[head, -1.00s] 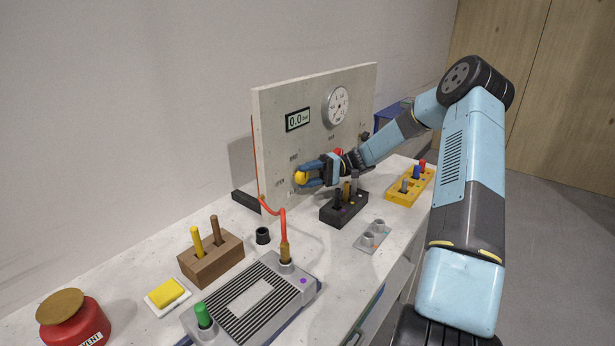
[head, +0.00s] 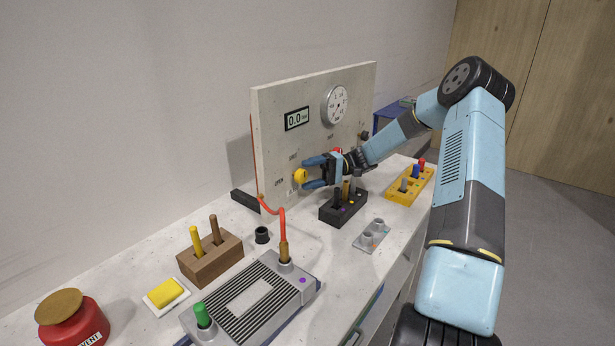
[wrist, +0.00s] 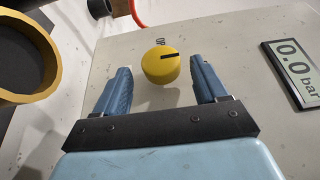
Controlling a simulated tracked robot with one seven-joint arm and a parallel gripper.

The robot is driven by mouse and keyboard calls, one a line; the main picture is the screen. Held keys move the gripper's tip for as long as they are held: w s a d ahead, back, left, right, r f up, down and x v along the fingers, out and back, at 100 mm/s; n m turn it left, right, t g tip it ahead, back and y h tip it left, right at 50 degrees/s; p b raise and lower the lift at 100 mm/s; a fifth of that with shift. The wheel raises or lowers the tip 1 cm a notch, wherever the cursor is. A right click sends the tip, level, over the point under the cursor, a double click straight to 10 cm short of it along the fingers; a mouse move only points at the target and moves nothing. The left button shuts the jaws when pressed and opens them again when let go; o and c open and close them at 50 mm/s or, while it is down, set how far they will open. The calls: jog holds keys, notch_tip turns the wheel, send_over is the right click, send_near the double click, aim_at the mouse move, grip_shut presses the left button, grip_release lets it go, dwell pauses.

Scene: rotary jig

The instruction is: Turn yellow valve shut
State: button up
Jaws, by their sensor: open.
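The yellow valve (head: 300,176) is a round knob on the front of the upright grey panel (head: 268,120). In the wrist view the yellow valve (wrist: 160,70) carries a black mark pointing right, toward the display side. That matches up in the head view, toward a small label above the knob. An OPEN label (head: 279,183) is left of the knob. My gripper (head: 311,173) is open in front of the valve, one blue finger above and one below. In the wrist view the knob appears between and beyond the fingertips of my gripper (wrist: 163,80), with visible gaps on both sides.
A display (head: 297,119) reading 0.0 and a round gauge (head: 336,105) are on the panel above. A black block with pegs (head: 343,210) stands below my gripper. A red hose (head: 276,211) runs from the panel's lower left to a grey fixture (head: 255,300).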

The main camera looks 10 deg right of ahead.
jog(key=v, duration=1.2)
jog(key=shift+d, duration=0.25)
jog(key=shift+w, duration=0.1)
jog(key=s+a+r+m+t+h, duration=0.1)
jog(key=s+a+r+h, duration=1.05)
jog(key=s, duration=0.25)
jog(key=s+r+m+t+h, duration=0.1)
jog(key=s+r+t+h, duration=0.2)
jog(key=s, duration=0.9)
jog(key=s+d+r+m+t+h, duration=0.1)
jog(key=s+r+t+h, duration=0.2)
jog(key=s, duration=1)
jog(key=shift+s+r+t, duration=0.3)
jog(key=shift+r+t, duration=1.2)
jog(key=shift+t, duration=0.2)
jog(key=shift+c, duration=0.3)
